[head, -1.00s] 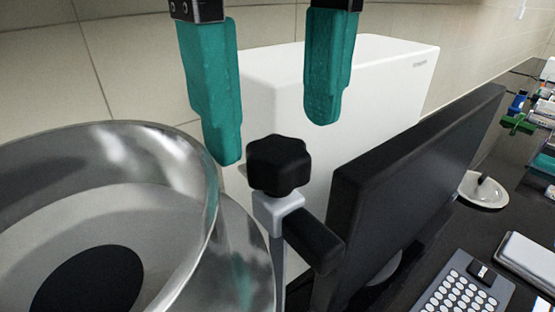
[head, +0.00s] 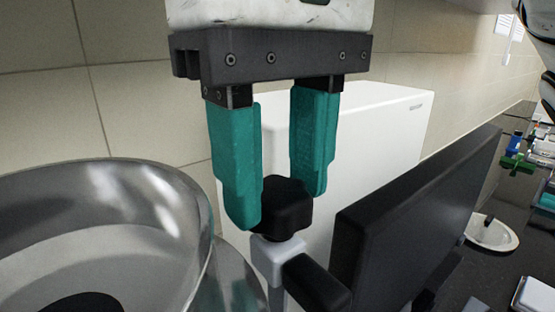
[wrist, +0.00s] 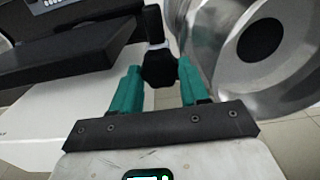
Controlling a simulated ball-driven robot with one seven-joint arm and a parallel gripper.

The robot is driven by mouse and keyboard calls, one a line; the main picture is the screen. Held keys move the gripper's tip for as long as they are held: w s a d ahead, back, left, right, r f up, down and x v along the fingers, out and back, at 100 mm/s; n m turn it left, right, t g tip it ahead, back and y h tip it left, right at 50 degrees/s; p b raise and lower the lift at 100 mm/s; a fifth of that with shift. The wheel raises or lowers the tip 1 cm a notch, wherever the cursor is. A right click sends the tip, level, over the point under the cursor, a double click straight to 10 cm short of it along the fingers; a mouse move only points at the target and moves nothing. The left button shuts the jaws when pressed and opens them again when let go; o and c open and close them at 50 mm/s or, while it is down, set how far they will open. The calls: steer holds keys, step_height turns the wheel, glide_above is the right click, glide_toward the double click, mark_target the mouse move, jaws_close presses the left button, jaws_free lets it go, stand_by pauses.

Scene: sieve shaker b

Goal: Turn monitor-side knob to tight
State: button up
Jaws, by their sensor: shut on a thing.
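The black lobed monitor-side knob (head: 287,207) sits on a light grey clamp block (head: 277,258) between the metal sieve and the monitor. A black arm (head: 317,284) sticks out from the block toward the lower right. My gripper (head: 272,205) points down from above, with its teal fingers shut on the knob, one at each side. In the wrist view the knob (wrist: 159,68) shows between the fingertips of my gripper (wrist: 160,75). The lower part of the rod under the block is out of view.
The shiny metal sieve (head: 150,185) stands close on the left of my gripper. The dark monitor (head: 415,215) stands close on the right. A white box (head: 385,125) is behind. A white dish (head: 492,236) and small coloured items lie farther right.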

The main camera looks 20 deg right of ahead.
steer(key=shift+c, duration=1.1)
steer(key=shift+r+p, duration=0.1)
steer(key=shift+p, duration=0.25)
steer(key=n+p, duration=0.2)
steer(key=p, duration=0.1)
steer(key=shift+r+n, duration=0.15)
steer(key=shift+n, duration=0.25)
steer(key=n+p, duration=0.4)
steer(key=n, duration=0.4)
steer(key=n+p, duration=0.1)
steer(key=n, duration=0.1)
steer(key=shift+f, duration=0.25)
steer(key=shift+n, duration=2.5)
